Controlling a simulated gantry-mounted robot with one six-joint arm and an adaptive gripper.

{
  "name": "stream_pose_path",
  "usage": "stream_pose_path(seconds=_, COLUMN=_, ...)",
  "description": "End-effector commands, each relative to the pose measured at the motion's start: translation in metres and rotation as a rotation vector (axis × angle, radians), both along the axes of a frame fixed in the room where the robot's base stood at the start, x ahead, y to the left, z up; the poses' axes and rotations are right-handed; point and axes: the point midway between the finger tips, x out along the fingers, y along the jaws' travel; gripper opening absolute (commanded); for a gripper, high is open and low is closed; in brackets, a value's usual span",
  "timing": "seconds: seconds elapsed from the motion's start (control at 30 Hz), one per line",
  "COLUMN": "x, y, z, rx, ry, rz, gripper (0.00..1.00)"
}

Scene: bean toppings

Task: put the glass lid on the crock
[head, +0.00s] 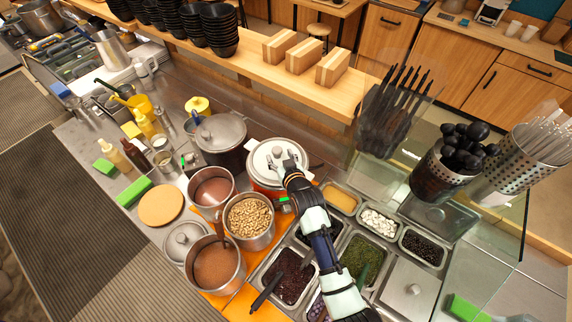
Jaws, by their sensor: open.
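The crock (260,182) is a round red pot with a pale rim and stands right of the middle of the steel counter. A round pale lid (262,158), which looks like the glass lid, lies over its mouth and seems level. I cannot tell if it sits fully in the rim. My gripper (279,160) is over this lid, near its centre, with its fingers apart. The fingers and arm hide part of the lid and the crock's right side. I cannot tell whether the fingers touch the lid.
A dark pot with a grey lid (220,130) stands left of the crock. A pot of beans (249,218) and other open pots stand in front. Topping trays (380,222) lie to the right under my arm. A wooden shelf (250,62) runs behind.

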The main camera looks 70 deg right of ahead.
Motion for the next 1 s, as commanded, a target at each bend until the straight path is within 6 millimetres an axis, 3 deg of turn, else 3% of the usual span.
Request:
stream_pose_path(seconds=0.2, x=-0.035, y=0.038, z=0.019, rx=0.0, ry=0.0, rz=0.0, gripper=0.62)
stream_pose_path(seconds=0.4, x=-0.05, y=0.053, z=0.027, rx=0.0, ry=-0.001, rz=0.0, gripper=0.62)
stream_pose_path(seconds=0.9, x=-0.05, y=0.055, z=0.028, rx=-0.001, ry=-0.001, rz=0.001, gripper=0.62)
stream_pose_path(seconds=1.0, x=-0.033, y=0.073, z=0.038, rx=0.001, ry=0.0, rz=0.045, gripper=0.62)
